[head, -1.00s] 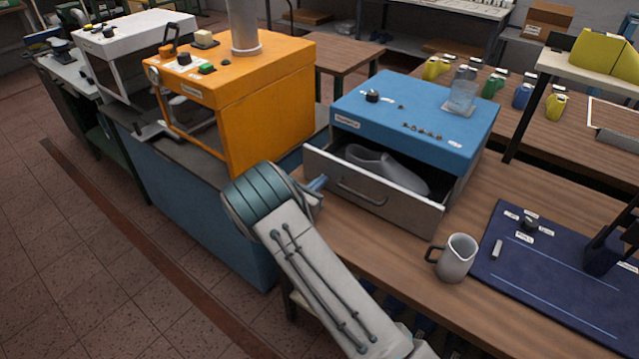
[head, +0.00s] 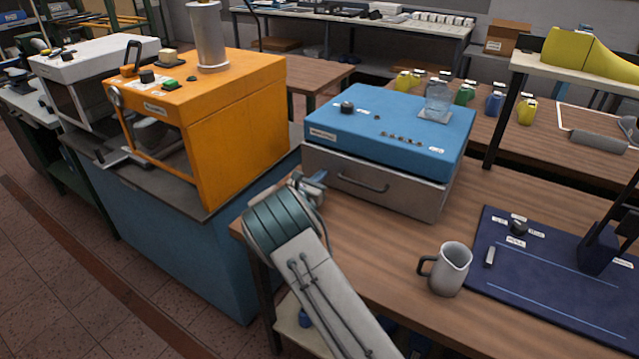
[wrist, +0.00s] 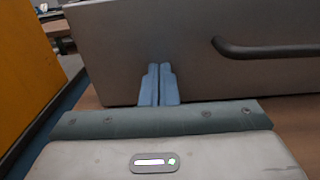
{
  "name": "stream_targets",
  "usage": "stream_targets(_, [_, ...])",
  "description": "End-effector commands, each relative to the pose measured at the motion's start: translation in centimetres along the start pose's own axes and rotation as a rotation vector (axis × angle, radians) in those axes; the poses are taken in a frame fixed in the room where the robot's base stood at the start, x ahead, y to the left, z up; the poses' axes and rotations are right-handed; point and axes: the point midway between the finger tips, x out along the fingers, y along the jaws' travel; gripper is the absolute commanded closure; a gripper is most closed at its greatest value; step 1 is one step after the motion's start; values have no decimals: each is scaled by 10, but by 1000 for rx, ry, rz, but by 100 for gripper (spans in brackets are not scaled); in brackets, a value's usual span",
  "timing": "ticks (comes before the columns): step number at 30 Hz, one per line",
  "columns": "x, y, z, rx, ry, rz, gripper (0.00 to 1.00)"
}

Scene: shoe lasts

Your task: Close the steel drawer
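The steel drawer (head: 415,199) is the grey front under the blue cabinet (head: 400,125). It sits flush or nearly flush with the cabinet, and its inside is hidden. Its dark bar handle (head: 362,184) is on the front; in the wrist view the handle (wrist: 265,50) is to the right of my fingers. My gripper (head: 318,178) is at the left part of the drawer front. In the wrist view the blue fingertips of my gripper (wrist: 158,85) are together, with nothing between them. They are against or very close to the steel face (wrist: 185,30).
A grey mug (head: 452,269) stands on the wooden table in front of the drawer, beside a dark blue mat (head: 545,290). The orange machine (head: 225,130) is close on the left.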

Motion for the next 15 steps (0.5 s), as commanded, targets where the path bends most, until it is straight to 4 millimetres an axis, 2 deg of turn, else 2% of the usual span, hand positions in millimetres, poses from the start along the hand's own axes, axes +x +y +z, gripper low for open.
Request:
stream_targets(9, [5,-8,3,-1,-6,-15,100])
stream_targets(12, [-2,-6,3,0,-6,-15,100])
stream_targets(15, [-19,-1,2,-1,-4,-8,100])
